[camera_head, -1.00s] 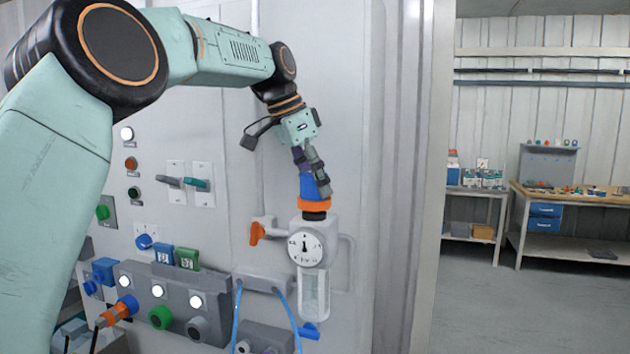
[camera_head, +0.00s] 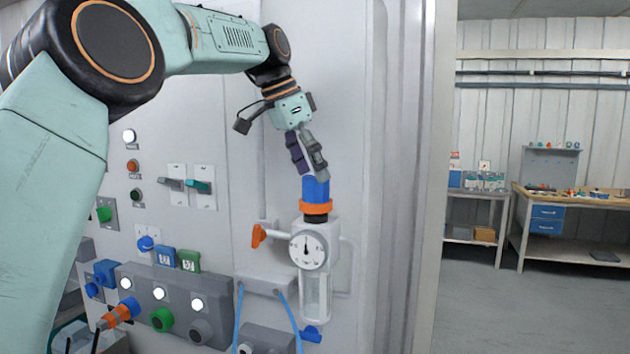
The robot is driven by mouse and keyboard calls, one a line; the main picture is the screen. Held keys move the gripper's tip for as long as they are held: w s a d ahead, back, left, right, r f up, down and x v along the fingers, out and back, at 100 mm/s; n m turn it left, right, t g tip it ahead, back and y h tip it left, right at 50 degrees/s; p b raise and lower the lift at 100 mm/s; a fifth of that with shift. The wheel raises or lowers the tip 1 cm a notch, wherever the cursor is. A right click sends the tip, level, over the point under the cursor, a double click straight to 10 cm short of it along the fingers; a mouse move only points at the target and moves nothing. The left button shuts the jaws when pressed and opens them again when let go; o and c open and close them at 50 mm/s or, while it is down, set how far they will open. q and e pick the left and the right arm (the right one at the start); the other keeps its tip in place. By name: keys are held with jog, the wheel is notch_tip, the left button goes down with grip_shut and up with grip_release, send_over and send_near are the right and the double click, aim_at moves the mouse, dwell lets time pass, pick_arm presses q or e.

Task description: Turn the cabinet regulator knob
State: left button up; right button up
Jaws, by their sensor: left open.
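The regulator knob (camera_head: 316,189) is blue above an orange ring (camera_head: 316,207), on top of the white regulator (camera_head: 314,285) on the grey cabinet front. A round dial gauge (camera_head: 308,250) sits below the knob. My left gripper (camera_head: 311,174) comes down from above, tilted, with its dark fingers open. The knob's blue sides are mostly uncovered. My right gripper is not in view.
An orange lever (camera_head: 258,236) sticks out left of the regulator. Green and grey switch handles (camera_head: 199,187) and a grey box with lit buttons (camera_head: 159,293) are on the panel further left. Blue hoses (camera_head: 238,315) hang below. A workbench (camera_head: 575,198) stands far right beyond open floor.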

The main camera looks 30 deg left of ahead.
aim_at(301, 202)
pick_arm(q)
jog(key=v, duration=0.4)
jog(key=shift+s+a+r, duration=0.1)
jog(key=shift+s+r, duration=0.05)
jog(key=shift+r, duration=0.15)
jog(key=shift+s, duration=0.15)
jog(key=shift+f, duration=0.1)
